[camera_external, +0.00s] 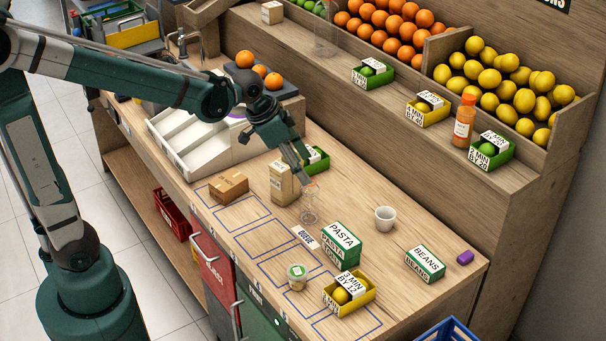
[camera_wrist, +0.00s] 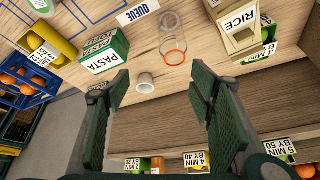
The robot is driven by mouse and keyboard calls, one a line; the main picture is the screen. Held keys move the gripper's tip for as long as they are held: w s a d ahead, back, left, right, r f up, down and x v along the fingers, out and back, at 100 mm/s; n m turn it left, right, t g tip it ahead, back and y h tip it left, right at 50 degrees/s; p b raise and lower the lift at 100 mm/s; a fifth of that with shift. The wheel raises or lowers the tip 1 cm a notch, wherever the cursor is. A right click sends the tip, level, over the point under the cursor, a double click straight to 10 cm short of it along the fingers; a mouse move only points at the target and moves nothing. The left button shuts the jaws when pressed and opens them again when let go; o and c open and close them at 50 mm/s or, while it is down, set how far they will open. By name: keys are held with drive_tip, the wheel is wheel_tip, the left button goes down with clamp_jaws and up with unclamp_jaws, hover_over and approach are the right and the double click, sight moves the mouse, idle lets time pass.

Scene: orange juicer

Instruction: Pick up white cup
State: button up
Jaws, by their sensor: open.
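The white cup (camera_external: 385,218) stands upright on the wooden counter, to the right of the green and white pasta box (camera_external: 341,242). In the wrist view the cup (camera_wrist: 145,83) shows between my finger pads, nearer the left one, and beyond them. My gripper (camera_external: 304,168) is open and empty above the counter, to the left of the cup and apart from it. In the wrist view my gripper (camera_wrist: 163,90) has its two green fingers spread wide. A clear glass (camera_external: 309,205) stands on the counter just below my gripper in the external view.
The rice box (camera_external: 283,184) and a green crate (camera_external: 317,160) stand close to my gripper. A raised shelf (camera_external: 370,120) with fruit runs behind. Bare counter surrounds the cup.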

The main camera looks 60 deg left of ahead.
drive_tip(key=w+d+f+m+g+p, duration=0.1)
drive_tip(key=w+d+f+p, duration=0.15)
drive_tip(key=w, duration=0.25)
drive_tip(key=w+d+f+m+p, duration=0.1)
drive_tip(key=w+d+m+p, duration=0.1)
drive_tip(key=w+d, duration=0.3)
drive_tip(key=m+g+h+p, duration=0.1)
drive_tip(key=m+h+p, duration=0.1)
drive_tip(key=p, duration=0.2)
approach(386, 214)
drive_tip(key=s+d+r, duration=0.2)
drive_tip(key=shift+x, duration=0.95)
drive_tip(key=shift+w, duration=0.2)
drive_tip(key=shift+x, duration=1.25)
drive_tip(key=shift+f, duration=0.1)
drive_tip(key=shift+b+x, duration=0.3)
drive_tip(key=shift+x, duration=2.2)
drive_tip(key=shift+a, duration=0.15)
